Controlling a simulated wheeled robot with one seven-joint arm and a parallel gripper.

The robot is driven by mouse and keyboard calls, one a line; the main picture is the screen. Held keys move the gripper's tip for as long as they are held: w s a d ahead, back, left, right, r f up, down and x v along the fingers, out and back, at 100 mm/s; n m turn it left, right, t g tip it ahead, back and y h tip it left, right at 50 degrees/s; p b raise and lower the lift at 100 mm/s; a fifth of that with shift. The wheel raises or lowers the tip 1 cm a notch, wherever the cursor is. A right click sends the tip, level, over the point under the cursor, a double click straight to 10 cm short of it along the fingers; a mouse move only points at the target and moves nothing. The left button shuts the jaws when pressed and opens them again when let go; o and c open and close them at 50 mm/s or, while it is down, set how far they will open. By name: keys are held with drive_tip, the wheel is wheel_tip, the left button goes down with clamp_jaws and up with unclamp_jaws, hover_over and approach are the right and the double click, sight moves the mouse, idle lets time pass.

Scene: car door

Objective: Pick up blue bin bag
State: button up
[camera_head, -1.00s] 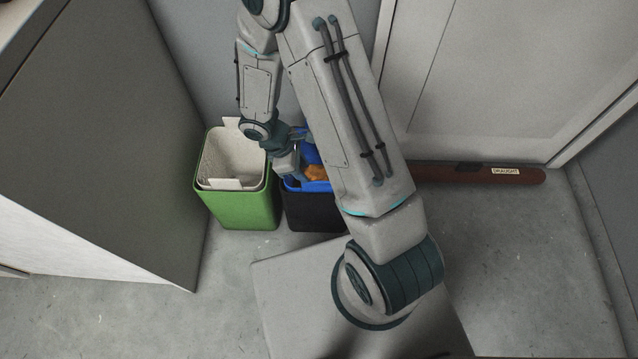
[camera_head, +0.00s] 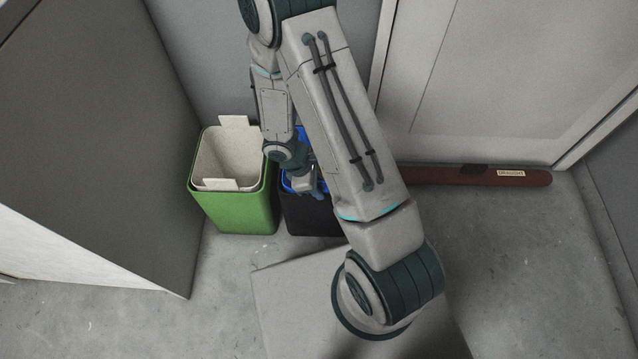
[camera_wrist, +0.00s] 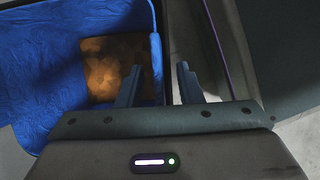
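The blue bin bag (camera_head: 289,182) lines the black bin (camera_head: 309,217) and is mostly hidden behind my arm in the head view. In the wrist view the bag (camera_wrist: 50,75) fills the left side, with brown contents (camera_wrist: 113,67) in it. My gripper (camera_wrist: 160,80) is open, its two fingers apart. The left finger overlaps the inside of the bag, and the right finger is to the right of the bag's edge. I cannot tell whether either touches the bag. In the head view my gripper (camera_head: 313,188) is at the bin's near part.
A green bin (camera_head: 240,213) with a pale liner (camera_head: 225,155) stands just left of the black bin. A brown draught excluder (camera_head: 480,176) lies along the foot of the white door (camera_head: 510,75). A grey panel (camera_head: 90,120) rises at the left. Floor at right is clear.

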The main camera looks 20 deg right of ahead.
clamp_jaws()
drive_tip(key=shift+r, duration=0.1)
idle(1.2)
